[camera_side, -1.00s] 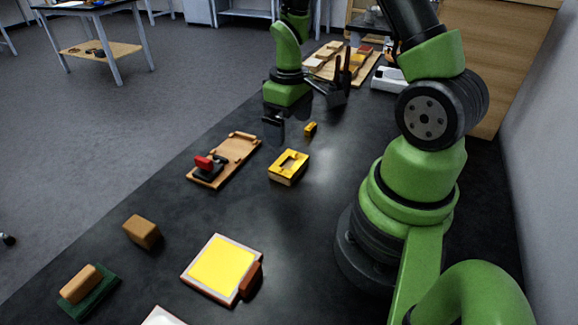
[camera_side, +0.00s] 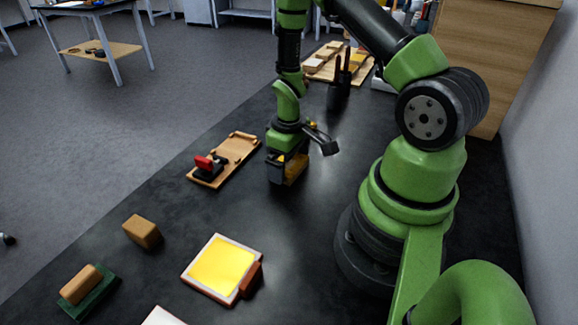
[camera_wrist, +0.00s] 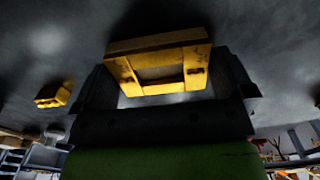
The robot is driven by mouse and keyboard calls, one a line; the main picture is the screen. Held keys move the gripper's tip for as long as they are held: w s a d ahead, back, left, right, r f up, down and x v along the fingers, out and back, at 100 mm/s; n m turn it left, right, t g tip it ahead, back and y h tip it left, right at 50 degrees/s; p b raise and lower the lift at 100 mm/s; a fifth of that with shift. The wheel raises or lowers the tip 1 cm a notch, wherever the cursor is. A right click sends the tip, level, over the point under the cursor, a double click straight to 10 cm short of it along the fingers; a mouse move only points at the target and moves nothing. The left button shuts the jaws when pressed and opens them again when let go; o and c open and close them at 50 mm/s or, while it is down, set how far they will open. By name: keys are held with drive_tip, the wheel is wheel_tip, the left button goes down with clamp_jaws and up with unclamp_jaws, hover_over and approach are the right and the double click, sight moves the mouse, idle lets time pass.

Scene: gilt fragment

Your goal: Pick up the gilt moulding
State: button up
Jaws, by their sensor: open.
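The gilt moulding, which I take to be the larger yellow piece with a rectangular opening (camera_wrist: 122,68), lies on the black bench. In the side view its right part (camera_side: 297,168) shows behind my gripper (camera_side: 284,172), which hides the rest. My gripper is low over it, open. In the wrist view the piece appears between the two dark fingers of my gripper (camera_wrist: 168,85), with a gap beside it; I cannot tell whether either finger touches it. A smaller yellow piece (camera_wrist: 53,95) lies apart; in the side view it is mostly hidden behind my wrist.
A wooden board with a red-topped tool (camera_side: 208,166) lies close to the left. Nearer are a brown block (camera_side: 142,231), a yellow pad in a pale tray (camera_side: 222,265) and a green-based block (camera_side: 88,290). A dark holder (camera_side: 339,92) stands behind. Bench between is clear.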

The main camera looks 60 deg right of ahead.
drive_tip(key=shift+c, duration=0.5)
drive_tip(key=c, duration=0.5)
drive_tip(key=shift+r, duration=0.1)
